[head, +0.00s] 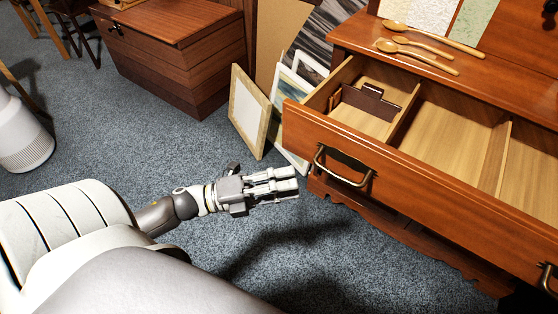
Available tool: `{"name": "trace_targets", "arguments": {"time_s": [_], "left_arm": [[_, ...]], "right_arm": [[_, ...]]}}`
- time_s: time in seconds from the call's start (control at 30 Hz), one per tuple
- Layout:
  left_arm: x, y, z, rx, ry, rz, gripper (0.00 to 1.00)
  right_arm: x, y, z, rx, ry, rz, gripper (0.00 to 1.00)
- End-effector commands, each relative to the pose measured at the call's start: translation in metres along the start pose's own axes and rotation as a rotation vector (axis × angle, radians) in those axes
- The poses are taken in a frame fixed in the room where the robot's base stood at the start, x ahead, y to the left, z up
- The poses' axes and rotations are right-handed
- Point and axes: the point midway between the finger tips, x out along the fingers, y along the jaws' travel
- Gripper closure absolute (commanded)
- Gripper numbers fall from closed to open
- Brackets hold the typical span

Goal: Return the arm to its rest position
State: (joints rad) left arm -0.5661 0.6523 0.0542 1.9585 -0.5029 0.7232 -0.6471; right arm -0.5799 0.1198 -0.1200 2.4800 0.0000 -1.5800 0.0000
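My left arm reaches in from the left, low over the blue-grey carpet. My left gripper (284,182) is in front of the open wooden drawer (400,163), to the left of its brass handle (343,167) and apart from it. I see no object in its grey fingers. The fingers lie close alongside each other from this angle, and I cannot tell whether they are open or shut. My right gripper is not in view.
The drawer juts out at right; a dark brown item (371,101) lies in its left compartment. Picture frames (249,110) lean behind my gripper. A wooden chest (170,62) stands at the back. Carpet is clear left of the frames.

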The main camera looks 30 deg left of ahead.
Motion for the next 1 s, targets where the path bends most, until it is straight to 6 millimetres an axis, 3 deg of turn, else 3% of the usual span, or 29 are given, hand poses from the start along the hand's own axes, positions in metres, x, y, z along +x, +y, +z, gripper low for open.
{"name": "trace_targets", "arguments": {"time_s": [0.2,0.77,1.0], "left_arm": [[-0.012,0.000,0.000,0.000,-0.001,0.000,0.68],[-0.012,0.000,0.001,-0.003,-0.005,0.000,0.68],[-0.001,0.006,0.024,-0.126,-0.191,0.035,0.68]], "right_arm": [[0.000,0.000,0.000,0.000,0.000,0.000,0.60],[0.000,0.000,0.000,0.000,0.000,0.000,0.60],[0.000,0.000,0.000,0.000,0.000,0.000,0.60]]}}
